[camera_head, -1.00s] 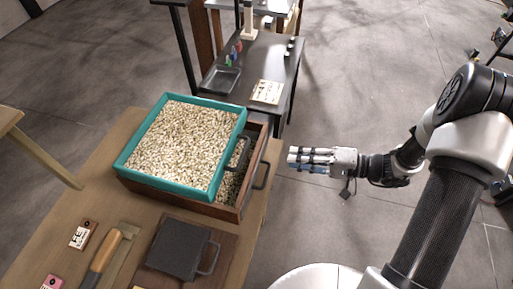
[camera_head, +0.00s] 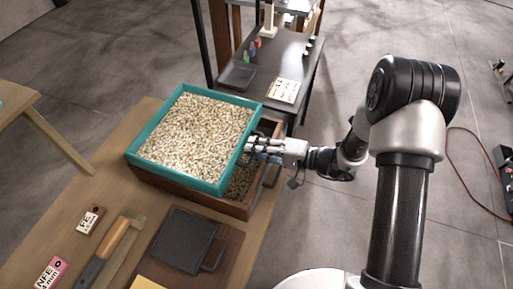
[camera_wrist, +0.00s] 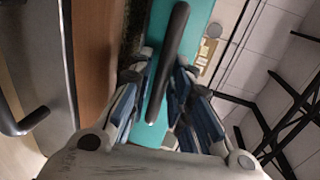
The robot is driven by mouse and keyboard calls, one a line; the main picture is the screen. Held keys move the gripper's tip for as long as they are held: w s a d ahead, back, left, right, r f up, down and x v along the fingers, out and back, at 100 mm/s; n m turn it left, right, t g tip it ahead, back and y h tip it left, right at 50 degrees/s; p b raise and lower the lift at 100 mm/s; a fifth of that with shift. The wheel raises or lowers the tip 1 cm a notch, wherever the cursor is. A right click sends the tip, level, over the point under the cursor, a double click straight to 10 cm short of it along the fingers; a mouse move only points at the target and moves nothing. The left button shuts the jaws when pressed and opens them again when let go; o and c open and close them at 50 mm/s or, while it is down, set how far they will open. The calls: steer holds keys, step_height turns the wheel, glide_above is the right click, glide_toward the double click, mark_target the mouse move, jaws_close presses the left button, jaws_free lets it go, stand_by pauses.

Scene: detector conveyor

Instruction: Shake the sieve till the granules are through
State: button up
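The teal-framed sieve (camera_head: 150,158) is full of pale granules (camera_head: 196,132). It rests on top of a brown wooden box (camera_head: 196,198), and some granules show inside the box under the sieve's right side. My gripper (camera_head: 253,148) is at the sieve's right side. In the wrist view, the sieve's dark bar handle (camera_wrist: 168,60) lies between the fingers of my gripper (camera_wrist: 158,92). The fingers are apart on either side of the handle, with gaps visible. The sieve's teal wall (camera_wrist: 196,22) is just behind the handle.
The wooden table (camera_head: 92,190) also holds a dark square pan-like item (camera_head: 186,240), a wooden-handled tool (camera_head: 115,238) and label tags (camera_head: 90,221). A dark table (camera_head: 292,62) with a tray (camera_head: 238,76) and a card (camera_head: 285,90) stands behind. Another handle (camera_wrist: 22,122) is at the wrist view's left.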

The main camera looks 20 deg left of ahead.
steer(key=shift+c, duration=0.5)
jaws_close()
